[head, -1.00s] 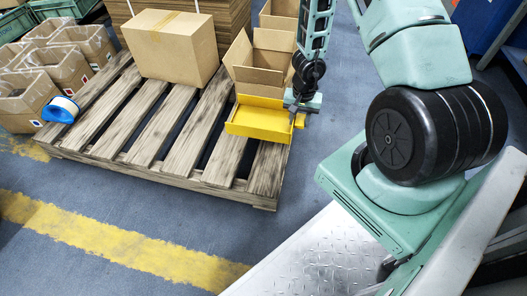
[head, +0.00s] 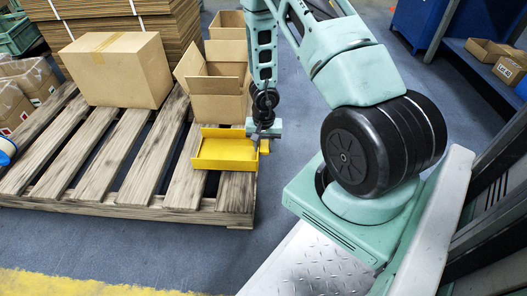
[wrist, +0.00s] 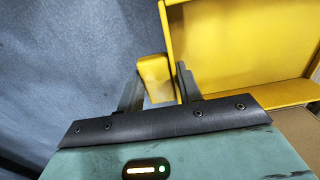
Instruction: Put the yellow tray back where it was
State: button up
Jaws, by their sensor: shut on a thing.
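The yellow tray (head: 226,154) is shallow, with a raised back wall, and shows at the right end of the wooden pallet, in front of an open cardboard box. My gripper (head: 264,141) is at the tray's right side. In the wrist view my gripper (wrist: 156,84) has its two fingers on either side of a small yellow block on the tray's side, shut on it. The yellow tray (wrist: 235,45) fills the upper right there, its inside looking empty. I cannot tell whether the tray rests on the slats or hangs just above them.
The pallet (head: 135,175) has bare slats left of the tray. A closed carton (head: 118,72) and the open cardboard box (head: 215,80) stand on it. Stacked flat cardboard (head: 130,20) is behind. A blue shelf (head: 480,65) with small boxes is at the right.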

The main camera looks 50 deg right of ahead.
jog(key=shift+f, duration=0.2)
jog(key=shift+f, duration=0.15)
jog(key=o, duration=1.2)
notch_tip(320, 180, up, 12)
jog(key=p, duration=1.1)
jog(key=shift+r, duration=0.25)
